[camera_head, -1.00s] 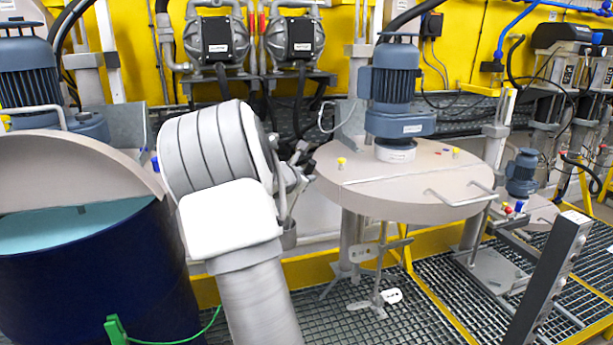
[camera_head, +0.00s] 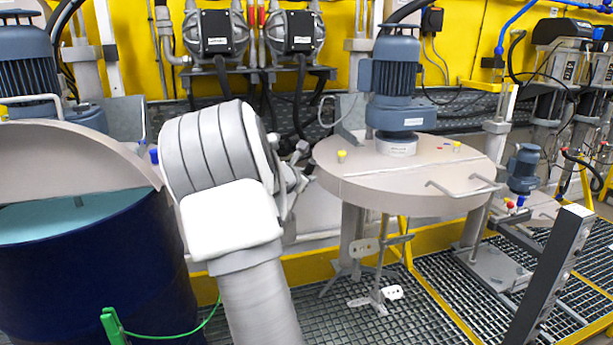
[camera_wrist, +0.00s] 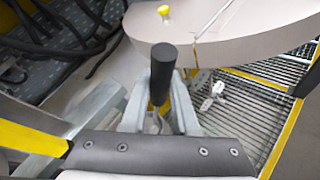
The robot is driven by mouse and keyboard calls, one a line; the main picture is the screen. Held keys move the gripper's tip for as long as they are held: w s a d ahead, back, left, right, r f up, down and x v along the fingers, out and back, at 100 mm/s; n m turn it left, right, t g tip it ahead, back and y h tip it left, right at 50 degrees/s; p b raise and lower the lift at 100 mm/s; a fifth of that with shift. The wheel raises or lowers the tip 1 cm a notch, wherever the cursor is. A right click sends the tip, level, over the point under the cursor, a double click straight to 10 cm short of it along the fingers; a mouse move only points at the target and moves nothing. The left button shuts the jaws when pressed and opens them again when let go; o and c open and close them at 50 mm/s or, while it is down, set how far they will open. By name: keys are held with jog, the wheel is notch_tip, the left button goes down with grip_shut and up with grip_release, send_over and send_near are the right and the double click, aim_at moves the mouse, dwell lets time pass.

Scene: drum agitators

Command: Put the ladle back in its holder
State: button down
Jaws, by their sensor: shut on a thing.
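In the wrist view my gripper (camera_wrist: 157,98) has its two grey fingers on either side of a black, round-ended handle (camera_wrist: 163,65), which I take to be the ladle's. The gripper is shut on it, and the handle's end stands up towards the camera. The rest of the ladle is mostly hidden below the handle. In the head view my gripper (camera_head: 296,180) is largely covered by my own white wrist and arm. A small grey part beneath it may belong to the ladle, but I cannot tell. I cannot make out the holder in either view.
A dark blue drum (camera_head: 100,265) with a half-open lid (camera_head: 70,165) and blue-green contents stands at the left. A round beige lid (camera_head: 400,185) with a blue motor (camera_head: 395,75) is close right of my gripper. A grey post (camera_head: 550,275) stands at the front right above grating.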

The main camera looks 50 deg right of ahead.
jog(key=c, duration=0.6)
grip_release()
jog(key=p+v, duration=0.1)
jog(key=v, duration=1.6)
jog(key=shift+a, duration=0.2)
jog(key=shift+s, duration=0.15)
